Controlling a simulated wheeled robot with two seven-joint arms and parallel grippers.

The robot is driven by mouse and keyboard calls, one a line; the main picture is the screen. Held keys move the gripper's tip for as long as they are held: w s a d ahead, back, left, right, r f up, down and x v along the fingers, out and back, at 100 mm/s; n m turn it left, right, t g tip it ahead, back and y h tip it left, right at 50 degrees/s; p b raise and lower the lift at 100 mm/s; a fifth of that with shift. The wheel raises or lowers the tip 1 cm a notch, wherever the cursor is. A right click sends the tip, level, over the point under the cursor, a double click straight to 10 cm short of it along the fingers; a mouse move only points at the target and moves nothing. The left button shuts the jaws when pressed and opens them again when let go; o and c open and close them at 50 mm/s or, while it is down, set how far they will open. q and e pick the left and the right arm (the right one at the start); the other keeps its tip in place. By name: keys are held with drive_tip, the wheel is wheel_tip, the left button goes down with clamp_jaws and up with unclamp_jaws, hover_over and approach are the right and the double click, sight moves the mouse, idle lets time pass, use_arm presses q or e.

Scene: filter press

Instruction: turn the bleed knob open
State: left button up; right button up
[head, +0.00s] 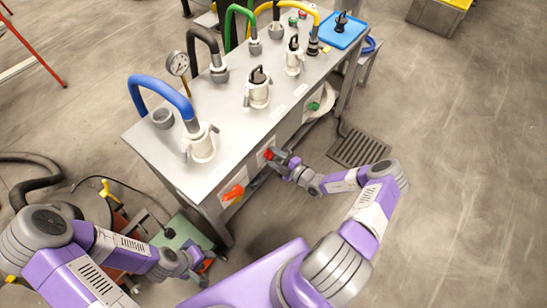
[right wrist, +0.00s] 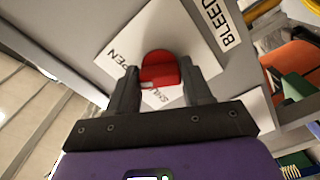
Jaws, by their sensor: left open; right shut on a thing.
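The red bleed knob (right wrist: 158,68) sits on a white plate (right wrist: 190,35) marked OPEN and SHUT, beside a BLEED label (right wrist: 222,20). In the head view the knob (head: 268,154) is on the front face of the grey table. My right gripper (head: 279,157) has one finger on each side of the knob and is shut on it. The knob's exact angle against the marks is hard to tell. My left gripper (head: 203,262) is open at the lower left, low and well away from the knob.
An orange handle (head: 232,193) is on the same front face, left of the knob. The grey table (head: 235,125) carries white fittings with coloured hoses, a gauge (head: 178,64) and a blue tray (head: 343,28). A floor drain (head: 358,148) lies right of the table; the floor beyond is clear.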

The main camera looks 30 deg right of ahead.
drive_tip(key=shift+d+m+b, duration=0.2)
drive_tip(key=shift+m+b, duration=0.1)
drive_tip(key=shift+m, duration=1.2)
drive_tip(key=o, duration=1)
drive_tip(key=shift+a, duration=0.1)
drive_tip(key=p+v, duration=0.1)
drive_tip(key=v, duration=0.6)
drive_tip(key=shift+s, duration=0.25)
